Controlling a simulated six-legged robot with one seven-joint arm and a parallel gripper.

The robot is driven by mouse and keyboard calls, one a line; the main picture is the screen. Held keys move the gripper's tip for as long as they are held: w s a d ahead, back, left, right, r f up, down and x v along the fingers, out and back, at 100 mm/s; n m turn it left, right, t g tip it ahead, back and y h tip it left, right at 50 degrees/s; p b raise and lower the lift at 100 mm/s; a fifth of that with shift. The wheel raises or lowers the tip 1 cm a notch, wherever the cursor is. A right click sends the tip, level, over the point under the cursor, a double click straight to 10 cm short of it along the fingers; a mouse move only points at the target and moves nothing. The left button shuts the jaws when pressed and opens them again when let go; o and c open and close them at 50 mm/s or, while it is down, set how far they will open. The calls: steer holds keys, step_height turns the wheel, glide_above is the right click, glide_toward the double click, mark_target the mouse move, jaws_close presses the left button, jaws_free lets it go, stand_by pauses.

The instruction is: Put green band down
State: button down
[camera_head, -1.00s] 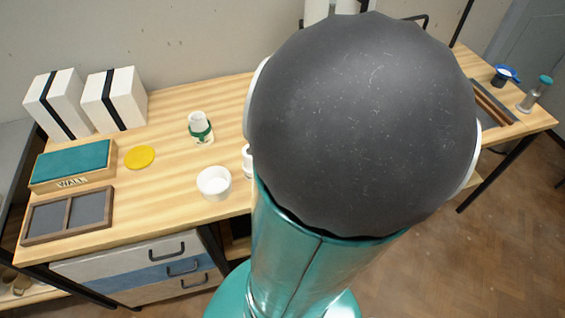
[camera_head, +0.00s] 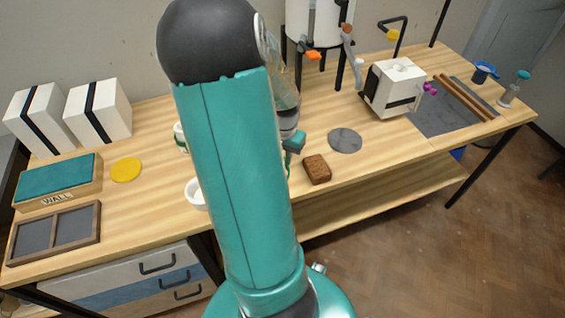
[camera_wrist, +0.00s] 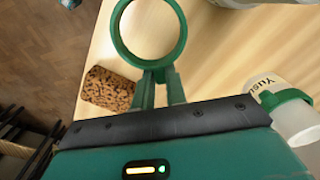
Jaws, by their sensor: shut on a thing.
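My gripper (camera_wrist: 162,86) is shut on a green band (camera_wrist: 118,36), an open ring gripped at its near edge, in the wrist view. The band stands out beyond the fingertips over the pale wooden table (camera_wrist: 215,60); its height above the wood is hard to tell. A white jar (camera_wrist: 296,124) with a green collar and partly seen lettering is at the right of the wrist view, apart from the held band. In the head view my arm hides most of that jar (camera_head: 181,138), and the held band cannot be made out clearly beside my gripper (camera_head: 292,146).
A brown speckled block (camera_head: 317,169) lies near the table's front edge; it shows left of the fingers in the wrist view (camera_wrist: 108,90). A grey disc (camera_head: 345,140) and white machine (camera_head: 393,88) are farther right. A white bowl (camera_head: 194,193) is partly behind my arm.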

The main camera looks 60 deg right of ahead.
steer(key=shift+w+d+f, duration=0.1)
steer(key=shift+w+f, duration=0.05)
steer(key=shift+f, duration=0.1)
steer(key=shift+w+f, duration=0.15)
steer(key=shift+f, duration=1.45)
steer(key=shift+f, duration=0.15)
steer(key=c, duration=1.4)
jaws_free()
steer(key=shift+c, duration=0.2)
